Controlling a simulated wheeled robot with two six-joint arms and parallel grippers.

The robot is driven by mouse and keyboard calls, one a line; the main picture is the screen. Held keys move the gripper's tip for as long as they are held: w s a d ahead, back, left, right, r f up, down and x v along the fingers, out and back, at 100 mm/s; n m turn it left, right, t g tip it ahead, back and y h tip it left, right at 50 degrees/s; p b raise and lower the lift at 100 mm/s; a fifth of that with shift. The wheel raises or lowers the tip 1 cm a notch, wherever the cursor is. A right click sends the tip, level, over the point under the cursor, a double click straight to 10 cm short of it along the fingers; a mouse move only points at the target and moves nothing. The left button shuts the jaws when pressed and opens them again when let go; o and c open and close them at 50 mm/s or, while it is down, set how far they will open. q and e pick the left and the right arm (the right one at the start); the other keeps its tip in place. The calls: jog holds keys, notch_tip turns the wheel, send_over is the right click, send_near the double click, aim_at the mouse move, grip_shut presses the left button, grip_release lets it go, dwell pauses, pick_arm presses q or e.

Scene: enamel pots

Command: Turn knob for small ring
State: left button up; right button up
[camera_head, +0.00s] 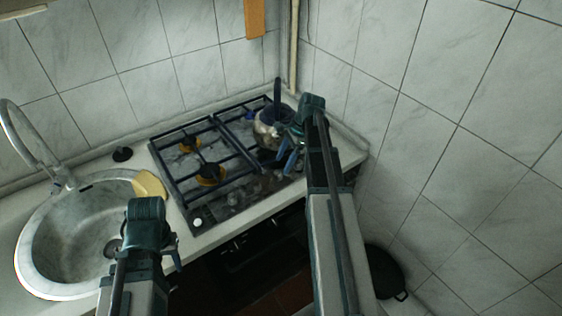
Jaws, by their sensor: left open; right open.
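The gas stove (237,187) is set in the counter, with black grates and two yellowish burners in view, a front one (210,175) and a rear one (188,145). A small white knob (197,222) shows at the left end of its front strip; I cannot tell which ring it serves. Other knobs are not clear. My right gripper (290,157) is open over the stove's right front corner, close to its surface; contact with a knob cannot be told. My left gripper (160,250) is open in front of the counter, below and left of the white knob.
A light pot (264,130) with dark contents or handle stands on the right grate, partly behind my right arm. A round sink (60,240) with a yellow cloth (149,185) lies left. A tiled wall rises at right; a dark pan (385,270) is low beside it.

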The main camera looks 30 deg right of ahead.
jog(key=p+v, duration=0.7)
jog(key=v, duration=0.2)
jog(key=shift+r+p, duration=0.25)
jog(key=shift+p, duration=0.1)
jog(key=s+a+n+t+h, duration=0.3)
jog(key=s+a+n+h, duration=0.1)
jog(key=n, duration=1.4)
jog(key=a+h, duration=0.1)
jog(key=a, duration=0.1)
jog(key=shift+s+a+t, duration=0.35)
jog(key=shift+a+t, duration=0.05)
jog(key=shift+f, duration=0.1)
